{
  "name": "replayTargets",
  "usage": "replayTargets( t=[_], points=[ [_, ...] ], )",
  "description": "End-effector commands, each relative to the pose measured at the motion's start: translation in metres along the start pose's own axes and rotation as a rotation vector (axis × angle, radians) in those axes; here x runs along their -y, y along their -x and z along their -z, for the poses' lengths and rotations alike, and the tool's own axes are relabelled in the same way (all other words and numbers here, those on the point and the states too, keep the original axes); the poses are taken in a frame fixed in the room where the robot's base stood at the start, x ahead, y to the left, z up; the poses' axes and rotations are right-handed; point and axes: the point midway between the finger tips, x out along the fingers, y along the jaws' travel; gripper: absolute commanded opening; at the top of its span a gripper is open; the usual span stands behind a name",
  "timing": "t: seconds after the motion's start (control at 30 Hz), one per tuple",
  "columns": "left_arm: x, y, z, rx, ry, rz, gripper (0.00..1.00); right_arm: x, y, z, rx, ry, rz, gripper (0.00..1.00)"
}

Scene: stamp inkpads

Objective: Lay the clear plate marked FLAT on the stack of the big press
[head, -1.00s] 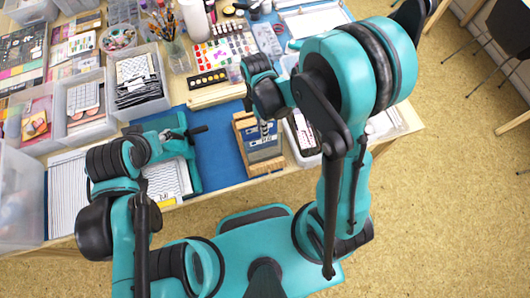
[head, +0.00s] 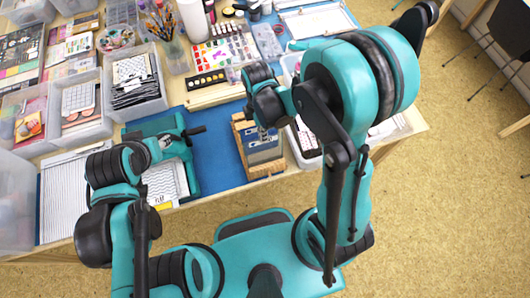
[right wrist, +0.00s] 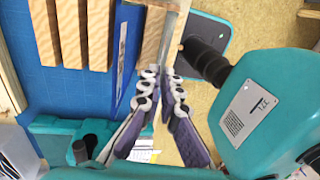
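The big press (head: 187,180) is teal with a black handle (head: 195,130) and stands near the table's front edge, left of a wooden rack (head: 281,166). Plates stand in the rack; the front one (head: 264,155) looks blue-grey with a pale label strip, and I cannot read a FLAT mark. My right gripper (head: 264,133) is down at the rack. In the right wrist view its fingers (right wrist: 164,80) come close together around a thin greyish upright edge (right wrist: 172,42); whether they grip it is unclear. My left gripper (head: 168,141) is over the press, mostly hidden by its arm.
A blue mat (head: 215,150) lies under the rack and press. Clear bins (head: 135,85) stand at the left, and a paint palette (head: 222,52) and a white tray lie behind. The floor begins just in front.

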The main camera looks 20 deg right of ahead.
Motion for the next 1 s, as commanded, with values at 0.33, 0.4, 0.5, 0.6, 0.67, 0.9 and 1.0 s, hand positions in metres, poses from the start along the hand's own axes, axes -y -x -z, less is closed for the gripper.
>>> replayTargets(
  t=[0.33,0.4,0.5,0.6,0.67,0.9,1.0],
  points=[
    [0.000,0.016,0.011,0.000,0.000,0.000,0.40,0.000,0.026,0.000,0.000,0.000,0.000,0.00],
    [0.000,0.019,0.014,0.000,0.000,0.000,0.40,0.000,0.032,0.000,0.000,0.000,0.000,0.00],
    [0.000,0.024,0.017,0.000,0.000,0.000,0.40,0.001,0.040,0.000,0.000,0.000,0.000,0.00],
    [0.000,0.029,0.020,0.000,0.000,0.000,0.40,0.000,0.049,0.000,0.000,0.000,0.000,0.00],
    [0.000,0.032,0.022,0.000,0.000,0.000,0.40,0.001,0.054,0.000,0.000,0.000,0.000,0.00],
    [0.000,0.042,0.030,0.000,0.000,0.000,0.40,0.000,0.073,0.000,0.000,0.000,0.000,0.00],
    [0.000,0.044,0.031,0.000,0.000,0.000,0.40,0.000,0.076,0.000,0.000,0.000,0.000,0.00]
  ],
)
